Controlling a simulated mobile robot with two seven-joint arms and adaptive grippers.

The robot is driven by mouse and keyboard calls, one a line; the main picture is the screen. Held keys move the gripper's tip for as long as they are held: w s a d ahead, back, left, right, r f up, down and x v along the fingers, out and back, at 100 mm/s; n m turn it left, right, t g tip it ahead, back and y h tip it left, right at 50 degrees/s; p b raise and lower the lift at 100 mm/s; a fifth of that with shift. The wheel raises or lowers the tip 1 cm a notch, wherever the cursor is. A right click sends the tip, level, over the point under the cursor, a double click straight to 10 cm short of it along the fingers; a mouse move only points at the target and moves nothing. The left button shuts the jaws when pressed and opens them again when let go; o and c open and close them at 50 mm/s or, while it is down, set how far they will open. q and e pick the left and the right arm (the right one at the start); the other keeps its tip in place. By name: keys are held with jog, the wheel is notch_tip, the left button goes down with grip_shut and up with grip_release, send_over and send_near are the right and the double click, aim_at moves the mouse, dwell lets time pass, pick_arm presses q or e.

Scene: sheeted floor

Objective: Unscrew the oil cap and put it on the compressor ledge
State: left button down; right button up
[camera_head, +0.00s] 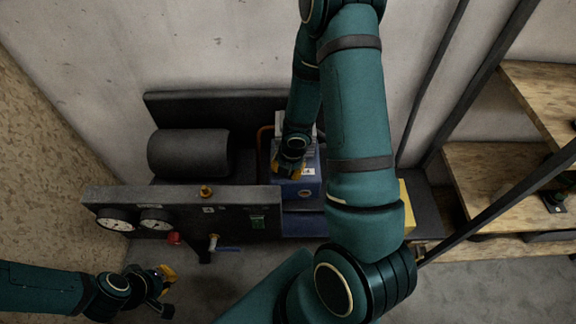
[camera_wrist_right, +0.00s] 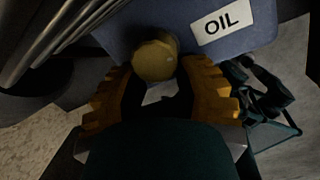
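The oil cap (camera_wrist_right: 154,59) is a round, brass-coloured cap on the blue compressor block (camera_wrist_right: 190,14), beside a white OIL label (camera_wrist_right: 221,25). My right gripper (camera_wrist_right: 158,66) has its yellow fingers spread, with the cap at the fingertips; a gap shows between cap and fingers. In the head view, my right gripper (camera_head: 288,172) reaches down over the blue block (camera_head: 310,190) and hides the cap. My left gripper (camera_head: 168,290) is open and empty at the lower left, apart from the machine. I cannot tell which surface is the ledge.
A grey gauge panel (camera_head: 180,222) stands in front of the dark cylinder (camera_head: 188,153), with a brass fitting (camera_head: 206,191) on its top edge. A red knob (camera_head: 174,238) and a blue-handled valve (camera_head: 214,243) stick out below. Wooden stairs (camera_head: 495,170) rise at right.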

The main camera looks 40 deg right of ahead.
jog(key=shift+w+d, duration=0.3)
jog(key=shift+d, duration=0.6)
jog(key=m, duration=0.2)
jog(key=shift+w+f+m, duration=0.1)
jog(key=shift+w+m, duration=0.05)
jog(key=shift+m, duration=0.15)
jog(key=m, duration=0.4)
jog(key=shift+w+d+f+g+h, duration=0.15)
jog(key=shift+d+f+g+h, duration=0.15)
jog(key=shift+d+f, duration=0.1)
jog(key=shift+r+m, duration=0.15)
jog(key=shift+m, duration=0.95)
jog(key=shift+a+r+m, duration=0.1)
jog(key=shift+a+m, duration=0.2)
jog(key=shift+m, duration=0.7)
jog(key=shift+a+m, duration=0.1)
jog(key=shift+m, duration=0.9)
jog(key=m+g, duration=0.1)
jog(key=m, duration=0.3)
pick_arm(q)
jog(key=shift+w+d+f, duration=0.2)
jog(key=shift+d, duration=0.1)
pick_arm(e)
jog(key=m, duration=0.2)
jog(key=shift+m, duration=0.4)
jog(key=shift+a, duration=0.1)
